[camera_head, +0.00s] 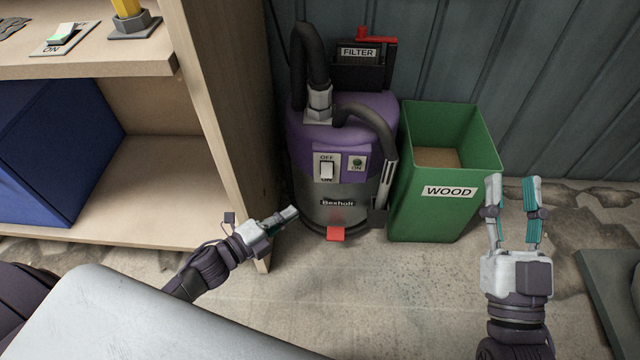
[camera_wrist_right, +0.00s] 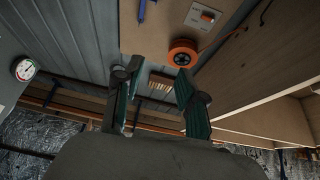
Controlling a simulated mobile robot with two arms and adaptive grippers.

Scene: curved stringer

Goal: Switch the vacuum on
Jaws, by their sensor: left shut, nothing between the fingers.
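The vacuum (camera_head: 303,131) is a purple and grey canister marked Bexhoft, standing on the floor against the wall in the head view. Its front has a white rocker switch (camera_head: 327,170) between the words OFF and ON. My left gripper (camera_head: 293,212) is shut and empty, low beside the vacuum's lower left side, below and left of the switch. My right gripper (camera_head: 515,182) is open and empty, pointing up to the right of the green bin; its fingers also show in the right wrist view (camera_wrist_right: 157,88).
A green bin (camera_head: 410,190) labelled WOOD stands right of the vacuum. A black FILTER box (camera_head: 362,75) with a red handle is behind it. A wooden shelf (camera_head: 215,110) with a blue box (camera_head: 50,150) stands close on the left. Floor in front is clear.

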